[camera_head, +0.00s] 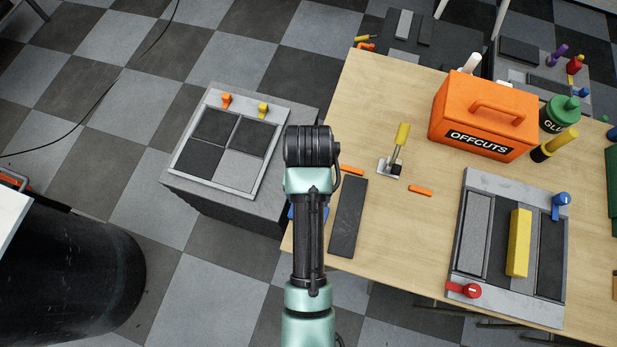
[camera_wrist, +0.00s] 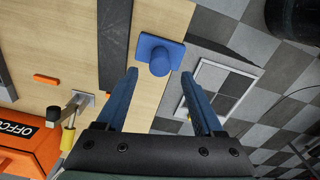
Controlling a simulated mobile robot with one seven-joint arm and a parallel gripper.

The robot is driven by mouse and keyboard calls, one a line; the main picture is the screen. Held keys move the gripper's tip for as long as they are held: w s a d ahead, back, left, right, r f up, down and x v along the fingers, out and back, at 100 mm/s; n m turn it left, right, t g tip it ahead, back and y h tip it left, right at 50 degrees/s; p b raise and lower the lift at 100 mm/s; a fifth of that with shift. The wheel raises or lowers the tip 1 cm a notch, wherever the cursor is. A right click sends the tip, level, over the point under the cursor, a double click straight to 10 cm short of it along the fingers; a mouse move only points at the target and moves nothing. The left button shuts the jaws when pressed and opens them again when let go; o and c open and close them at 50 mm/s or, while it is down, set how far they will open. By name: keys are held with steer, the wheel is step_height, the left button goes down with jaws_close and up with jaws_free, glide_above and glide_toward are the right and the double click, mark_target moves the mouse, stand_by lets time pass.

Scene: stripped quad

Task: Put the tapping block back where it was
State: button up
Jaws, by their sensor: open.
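A blue block with a round upright knob, which looks like the tapping block (camera_wrist: 155,56), sits on the wooden table close to its edge in the wrist view. My gripper (camera_wrist: 160,75) is open and empty, its two blue fingers spread on either side of the knob as seen from the wrist. The fingers do not visibly touch the block, and the remaining distance is hard to judge. In the head view my arm covers most of that spot. A small blue patch shows left of the arm there; I cannot tell whether it is block or finger.
A dark slab (camera_head: 348,216) lies beside the block. A yellow-handled lever (camera_head: 399,148), small orange strips (camera_head: 420,190) and the orange OFFCUTS box (camera_head: 485,115) stand on the table (camera_head: 430,230). A framed tray (camera_head: 460,280) holds a yellow bar. A grey plinth carries a four-tile frame (camera_head: 247,103).

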step_height(320, 180, up, 4)
steer(key=shift+r, duration=0.1)
steer(key=w+r+t, duration=0.7)
steer(key=w+r, duration=0.2)
steer(key=r, duration=0.5)
steer(key=w+r+t, duration=0.7)
steer(key=w+r, duration=0.2)
steer(key=r, duration=0.6)
step_height(320, 180, up, 17)
steer(key=s+n+t, duration=0.1)
steer(key=s+t, duration=0.1)
steer(key=t, duration=0.4)
steer(key=s+r+t, duration=0.7)
steer(key=s+r, duration=0.5)
steer(key=r, duration=0.5)
steer(key=shift+r, duration=0.15)
steer(key=shift+d, duration=0.1)
